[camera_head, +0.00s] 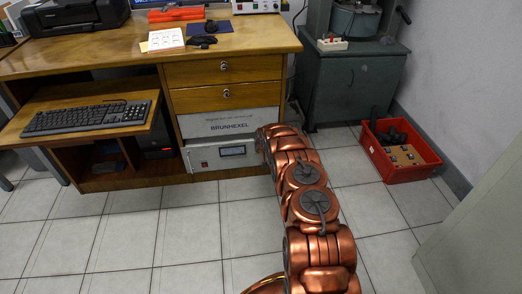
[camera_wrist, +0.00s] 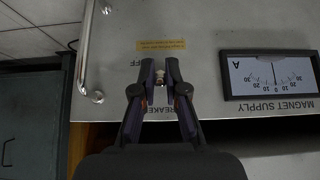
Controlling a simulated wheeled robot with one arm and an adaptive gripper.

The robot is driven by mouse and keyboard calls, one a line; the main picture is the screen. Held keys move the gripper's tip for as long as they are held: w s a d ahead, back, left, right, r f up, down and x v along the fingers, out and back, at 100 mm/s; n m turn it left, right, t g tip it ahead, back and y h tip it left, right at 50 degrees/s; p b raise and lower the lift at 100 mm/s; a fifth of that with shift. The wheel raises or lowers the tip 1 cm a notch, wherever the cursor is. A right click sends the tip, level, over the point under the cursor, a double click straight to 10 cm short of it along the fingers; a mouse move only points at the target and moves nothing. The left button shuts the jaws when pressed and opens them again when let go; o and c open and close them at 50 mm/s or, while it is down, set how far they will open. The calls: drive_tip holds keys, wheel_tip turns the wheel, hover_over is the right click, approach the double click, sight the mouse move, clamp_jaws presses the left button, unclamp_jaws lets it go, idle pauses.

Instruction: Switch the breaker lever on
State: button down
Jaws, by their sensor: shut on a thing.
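The breaker lever (camera_wrist: 160,78) is a small, light-coloured metal toggle on the grey magnet supply panel in the wrist view. My gripper (camera_wrist: 160,73) is shut on it, with a dark finger on either side. An upside-down "OFF" marking shows just left of the fingertips, and the "BREAKER" label is partly covered by the fingers. The ON marking cannot be made out. In the head view the magnet supply unit (camera_head: 213,157) is in the desk's lower bay. My copper arm reaches toward it and hides the lever and the gripper there.
The panel carries an analog meter (camera_wrist: 268,75) with its needle near zero, a yellow label (camera_wrist: 162,45) and a metal handle (camera_wrist: 86,50). The wooden desk (camera_head: 120,52) surrounds the unit. A red crate (camera_head: 401,151) stands on the floor at right; the floor at left is clear.

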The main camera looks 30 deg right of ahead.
drive_tip(key=shift+d+r+g, duration=0.1)
drive_tip(key=shift+r+g, duration=0.05)
drive_tip(key=shift+g, duration=0.15)
idle(0.4)
drive_tip(key=c, duration=1.2)
unclamp_jaws()
drive_tip(key=v, duration=1.2)
